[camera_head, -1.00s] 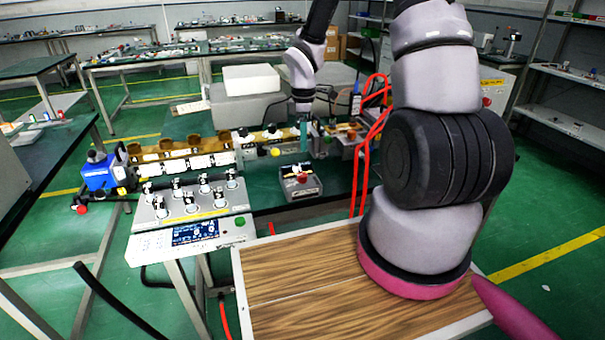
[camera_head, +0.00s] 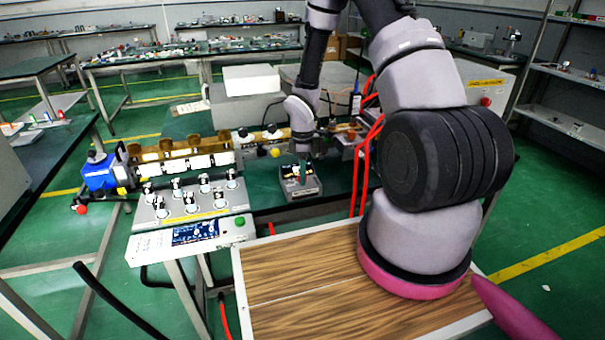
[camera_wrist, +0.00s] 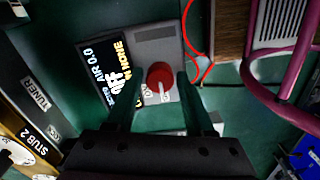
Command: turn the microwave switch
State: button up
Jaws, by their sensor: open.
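The switch is a red round knob (camera_wrist: 160,75) with a pale pointer, on a small grey control box (camera_wrist: 155,35) with a dark display reading "AIR 0.0". In the head view the box (camera_head: 313,190) stands on the dark green table, and my arm's end largely hides the knob. My gripper (camera_wrist: 158,83) is open. Its two teal fingers lie on either side of the knob, with small gaps visible; I cannot tell whether either touches it. In the head view my gripper (camera_head: 303,173) points down over the box.
A row of brass waveguide parts (camera_head: 175,150) with a blue unit (camera_head: 101,174) lies behind and left of the box. A panel with several knobs (camera_head: 190,208) stands at left. Red hoses (camera_head: 367,150) hang at right. Pieces labelled "TUNER" and "STUB 2" (camera_wrist: 35,95) lie close by.

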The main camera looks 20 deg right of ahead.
grip_shut()
jog(key=shift+m, duration=0.3)
jog(key=m, duration=0.5)
jog(key=shift+m, duration=0.3)
jog(key=m, duration=0.5)
jog(key=shift+m, duration=0.3)
dwell(0.4)
grip_release()
